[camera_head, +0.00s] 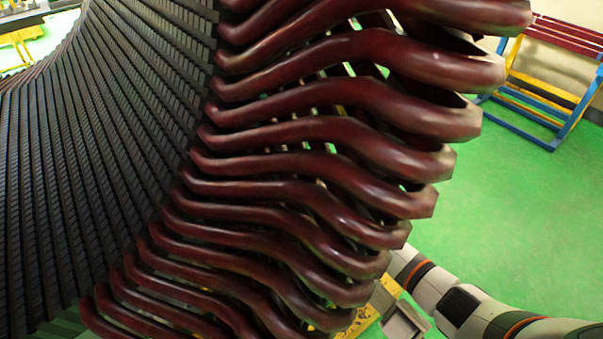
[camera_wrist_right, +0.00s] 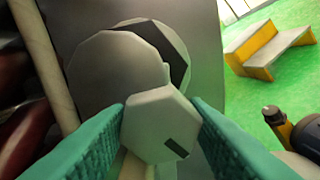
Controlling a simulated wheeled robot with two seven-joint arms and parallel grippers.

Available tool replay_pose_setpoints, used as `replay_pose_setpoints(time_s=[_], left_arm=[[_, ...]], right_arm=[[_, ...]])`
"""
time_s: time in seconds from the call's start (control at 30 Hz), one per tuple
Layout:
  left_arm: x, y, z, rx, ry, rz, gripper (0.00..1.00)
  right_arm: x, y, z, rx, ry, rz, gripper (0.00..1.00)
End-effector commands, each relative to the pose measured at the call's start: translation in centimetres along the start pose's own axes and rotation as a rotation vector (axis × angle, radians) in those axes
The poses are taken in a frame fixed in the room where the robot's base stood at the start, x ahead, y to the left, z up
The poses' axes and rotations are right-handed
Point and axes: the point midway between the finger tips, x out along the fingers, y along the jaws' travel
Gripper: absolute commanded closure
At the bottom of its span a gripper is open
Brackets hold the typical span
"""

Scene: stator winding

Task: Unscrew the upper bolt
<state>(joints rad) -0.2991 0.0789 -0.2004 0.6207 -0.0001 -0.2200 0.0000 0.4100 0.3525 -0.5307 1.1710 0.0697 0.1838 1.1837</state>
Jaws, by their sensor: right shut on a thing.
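In the right wrist view, a pale grey hexagonal bolt head (camera_wrist_right: 160,122) with a dark slot-like mark sits between the teal fingers of my right gripper (camera_wrist_right: 160,108). The fingers are shut on its sides. A larger rounded pale piece and a dark-edged hexagonal nut (camera_wrist_right: 178,48) show behind it, against a grey metal plate (camera_wrist_right: 207,75). I cannot tell from this view how far the bolt is seated. In the head view, my right arm comes in from the lower right, and its gripper and the bolt are hidden behind the windings. My left gripper is not in view.
Dark red winding bars (camera_head: 330,130) of the stator (camera_head: 80,150) fill the head view's middle. Green floor (camera_head: 500,220) is open on the right. A blue and yellow stand (camera_head: 555,95) is at upper right. A yellow and grey bench (camera_wrist_right: 265,45) shows in the wrist view.

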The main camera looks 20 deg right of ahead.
Motion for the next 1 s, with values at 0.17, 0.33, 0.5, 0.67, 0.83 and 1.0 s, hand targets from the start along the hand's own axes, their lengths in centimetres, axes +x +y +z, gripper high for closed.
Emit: replay_pose_setpoints(time_s=[0.17,0.33,0.5,0.67,0.83,1.0], left_arm=[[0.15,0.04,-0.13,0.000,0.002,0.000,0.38],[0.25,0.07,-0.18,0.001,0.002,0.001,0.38],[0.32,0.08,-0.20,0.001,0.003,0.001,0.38],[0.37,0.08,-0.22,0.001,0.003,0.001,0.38],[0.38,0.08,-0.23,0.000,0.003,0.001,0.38],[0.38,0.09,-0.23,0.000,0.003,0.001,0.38]], right_arm=[[-0.03,-0.05,-0.07,-0.135,0.001,-0.001,0.82],[-0.03,-0.03,-0.07,-0.255,0.001,-0.001,0.82],[-0.03,-0.02,-0.07,-0.346,0.001,-0.001,0.82],[-0.03,-0.02,-0.07,-0.402,0.001,-0.001,0.82],[-0.03,-0.02,-0.07,-0.430,0.001,-0.001,0.82],[-0.03,-0.02,-0.07,-0.435,0.001,-0.001,0.82]])
